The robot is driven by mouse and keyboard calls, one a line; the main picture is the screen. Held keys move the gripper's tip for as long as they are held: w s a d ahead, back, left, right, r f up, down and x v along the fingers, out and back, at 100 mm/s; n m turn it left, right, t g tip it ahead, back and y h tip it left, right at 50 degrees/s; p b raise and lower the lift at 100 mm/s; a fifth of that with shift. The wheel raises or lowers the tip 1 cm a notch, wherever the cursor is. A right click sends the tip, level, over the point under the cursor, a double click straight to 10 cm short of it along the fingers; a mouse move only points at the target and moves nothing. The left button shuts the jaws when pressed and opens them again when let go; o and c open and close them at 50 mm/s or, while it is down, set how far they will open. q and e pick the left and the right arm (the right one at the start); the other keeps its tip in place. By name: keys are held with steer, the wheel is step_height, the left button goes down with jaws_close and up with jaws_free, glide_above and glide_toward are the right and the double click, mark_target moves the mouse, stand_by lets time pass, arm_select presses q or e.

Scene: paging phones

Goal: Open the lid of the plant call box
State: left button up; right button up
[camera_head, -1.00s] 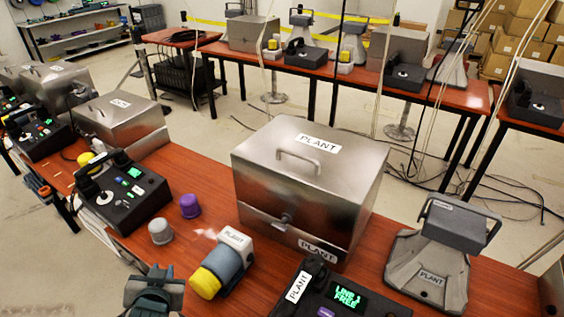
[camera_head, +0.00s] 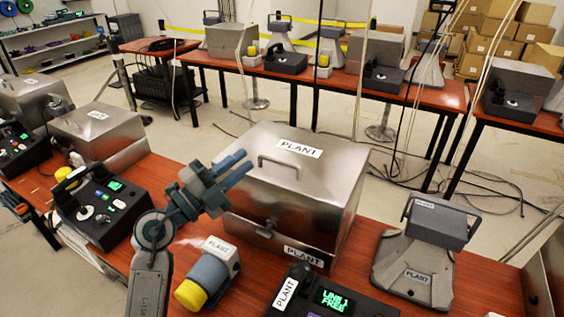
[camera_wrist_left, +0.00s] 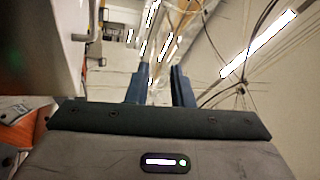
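The plant call box (camera_head: 310,215) is a brushed-metal box with a PLANT label on its top and another low on its front. Its lid is shut, with a bar handle (camera_head: 279,162) on top and a latch-like knob on the front. My left gripper (camera_head: 240,165) is at the box's upper left, its blue fingers parallel, apart and empty, pointing right toward the lid. In the left wrist view the fingers (camera_wrist_left: 161,72) also show a gap with nothing between them. A metal surface with a handle (camera_wrist_left: 88,30) shows at the left there. My right gripper is not in view.
A yellow-and-grey PLANT cylinder (camera_head: 209,270), a black LINE 1 FREE phone console (camera_head: 335,298) and a grey PLANT horn unit (camera_head: 415,265) stand around the box on the red table. A black console (camera_head: 100,205) and another metal box (camera_head: 100,135) are on the left.

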mark_target(280, 163)
arm_select(q)
steer(key=w+d+f+g+y, duration=0.1)
steer(key=w+d+f, duration=0.1)
steer(key=w, duration=0.1)
steer(key=w+d+f+g+y+p, duration=0.1)
steer(key=w+d+f, duration=0.1)
steer(key=w, duration=0.1)
steer(key=w+d+f+m+g+y+p, duration=0.1)
steer(key=w+d+f, duration=0.1)
steer(key=w+d, duration=0.1)
steer(key=shift+w+f+g+y, duration=0.3)
steer(key=shift+w, duration=0.25)
steer(key=shift+x, duration=0.75)
steer(key=shift+f, duration=0.1)
steer(key=shift+c, duration=0.3)
jaws_close()
